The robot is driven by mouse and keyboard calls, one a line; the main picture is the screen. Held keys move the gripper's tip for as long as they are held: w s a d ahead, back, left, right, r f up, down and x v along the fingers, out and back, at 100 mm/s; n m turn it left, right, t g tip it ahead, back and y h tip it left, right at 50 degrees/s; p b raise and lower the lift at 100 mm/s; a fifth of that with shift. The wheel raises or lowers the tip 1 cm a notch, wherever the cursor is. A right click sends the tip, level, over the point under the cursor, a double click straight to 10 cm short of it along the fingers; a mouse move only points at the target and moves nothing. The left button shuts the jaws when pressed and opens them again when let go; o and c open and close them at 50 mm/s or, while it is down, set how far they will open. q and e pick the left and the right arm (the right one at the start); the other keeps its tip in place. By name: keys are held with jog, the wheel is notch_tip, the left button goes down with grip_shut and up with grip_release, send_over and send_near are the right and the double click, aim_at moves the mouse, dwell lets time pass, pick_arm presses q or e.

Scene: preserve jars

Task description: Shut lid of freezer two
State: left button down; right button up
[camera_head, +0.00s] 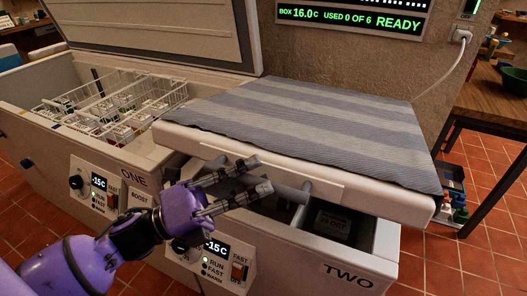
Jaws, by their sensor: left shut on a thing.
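Freezer two (375,262), a white chest with "TWO" on its front, stands at the centre right. Its lid (385,203) is partly raised, leaving a gap along the front and right through which the dark inside shows. A dark labelled box (333,222) shows inside, below the lid. My right gripper is out of view.
A grey-blue striped cloth (300,108) lies over the lid. Freezer one (130,174), at left, stands open with its lid up and wire baskets (125,108) inside. A wall display (350,17) reads READY. A wooden table (490,97) is at right.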

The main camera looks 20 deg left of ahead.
pick_arm(q)
notch_tip(320, 180, down, 14)
jog(key=s+m+h+b, duration=0.1)
jog(key=s+b, duration=0.1)
jog(key=b, duration=0.6)
jog(key=shift+f, duration=0.2)
jog(key=c, duration=1.7)
grip_release()
jog(key=shift+o, duration=0.2)
jog(key=v, duration=1.2)
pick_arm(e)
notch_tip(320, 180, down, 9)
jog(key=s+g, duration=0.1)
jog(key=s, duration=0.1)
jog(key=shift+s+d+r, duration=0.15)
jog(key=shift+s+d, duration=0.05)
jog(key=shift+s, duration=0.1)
